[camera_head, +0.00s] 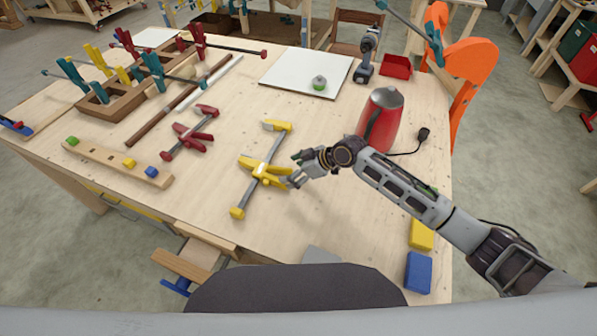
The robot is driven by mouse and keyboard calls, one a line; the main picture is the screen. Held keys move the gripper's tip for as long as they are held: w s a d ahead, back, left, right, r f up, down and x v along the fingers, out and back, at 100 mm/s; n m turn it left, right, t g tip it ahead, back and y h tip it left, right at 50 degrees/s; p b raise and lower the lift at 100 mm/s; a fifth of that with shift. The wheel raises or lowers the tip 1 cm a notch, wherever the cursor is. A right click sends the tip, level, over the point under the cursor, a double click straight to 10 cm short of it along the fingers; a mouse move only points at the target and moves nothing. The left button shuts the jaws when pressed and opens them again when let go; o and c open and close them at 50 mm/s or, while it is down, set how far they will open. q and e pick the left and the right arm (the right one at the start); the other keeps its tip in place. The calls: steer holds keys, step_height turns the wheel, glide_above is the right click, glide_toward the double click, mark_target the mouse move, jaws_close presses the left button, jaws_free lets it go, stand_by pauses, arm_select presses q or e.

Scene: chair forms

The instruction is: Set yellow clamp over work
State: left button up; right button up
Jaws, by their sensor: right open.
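The yellow clamp (262,168) lies on the light wooden table near its middle. It has a grey bar, yellow jaws at both ends and yellow handles pointing right. My right gripper (291,170) is open beside the handles, with its fingers at their right ends; I cannot tell whether they touch. Brown curved wooden forms (124,97) at the left back carry upright teal, yellow and red clamps. A light wooden strip (117,163) with green, yellow and blue blocks lies at the left front. My left gripper is not in view.
A red clamp (193,133) lies left of the yellow one. A drill (367,53), red tray (396,66) and white board (306,71) are behind. Yellow (421,234) and blue (418,272) blocks sit at the right front.

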mark_target(283, 172)
steer(key=shift+b+x, duration=1.25)
steer(key=shift+x, duration=1.45)
steer(key=shift+s, duration=0.1)
steer(key=c, duration=1.4)
steer(key=shift+r+p, duration=0.65)
steer(key=shift+r, duration=0.1)
steer(key=shift+c, duration=1)
steer(key=shift+r+p, duration=1.5)
steer(key=shift+r, duration=0.45)
steer(key=shift+f, duration=0.1)
